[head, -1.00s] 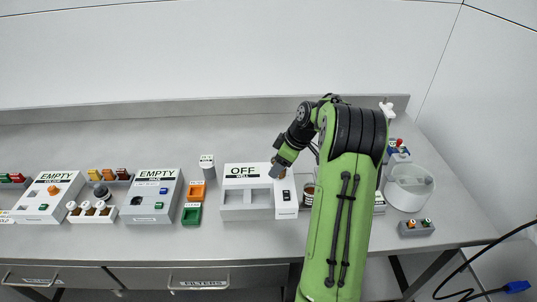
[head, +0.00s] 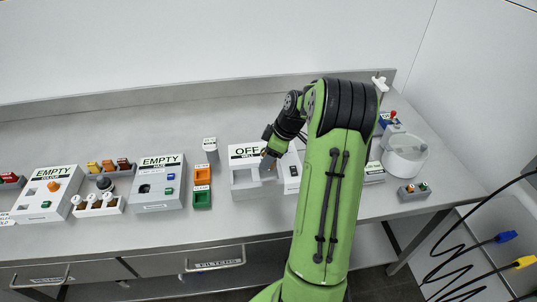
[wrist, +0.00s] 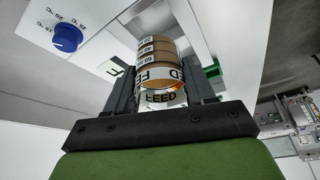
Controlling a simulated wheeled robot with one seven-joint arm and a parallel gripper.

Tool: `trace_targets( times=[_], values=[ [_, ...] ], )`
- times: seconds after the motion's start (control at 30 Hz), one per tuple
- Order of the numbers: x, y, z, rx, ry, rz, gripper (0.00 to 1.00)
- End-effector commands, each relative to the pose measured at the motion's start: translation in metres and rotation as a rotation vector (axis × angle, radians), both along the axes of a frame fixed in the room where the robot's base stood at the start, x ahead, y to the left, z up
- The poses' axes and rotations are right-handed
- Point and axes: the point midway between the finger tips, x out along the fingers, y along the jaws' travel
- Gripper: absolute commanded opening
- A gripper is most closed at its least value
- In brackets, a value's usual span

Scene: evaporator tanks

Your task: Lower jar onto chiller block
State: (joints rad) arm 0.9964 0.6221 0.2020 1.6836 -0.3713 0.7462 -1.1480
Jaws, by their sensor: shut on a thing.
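In the wrist view, my gripper (wrist: 163,88) is shut on a brown jar (wrist: 157,46) with pale bands and black FEED lettering, which shows upside down. The jar sits between the two dark fingers. In the head view, my gripper (head: 268,160) is small and points down over a white block marked OFF and WELL (head: 243,190), which has recesses in its top. The jar is too small there to make out clearly. I cannot tell which thing is the chiller block, or whether the jar touches anything below.
A round white vessel (head: 404,158) and a grey button box (head: 414,191) stand to the right. My arm hides bench between. A blue knob (wrist: 66,38) shows in the wrist view.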

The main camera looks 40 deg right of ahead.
Motion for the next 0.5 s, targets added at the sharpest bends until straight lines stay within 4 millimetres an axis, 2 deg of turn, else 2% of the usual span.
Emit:
trace_targets(
  times=[0.5],
  values=[
    [0.000, 0.000, -0.033, 0.000, 0.000, 0.000, 0.16]
  ],
)
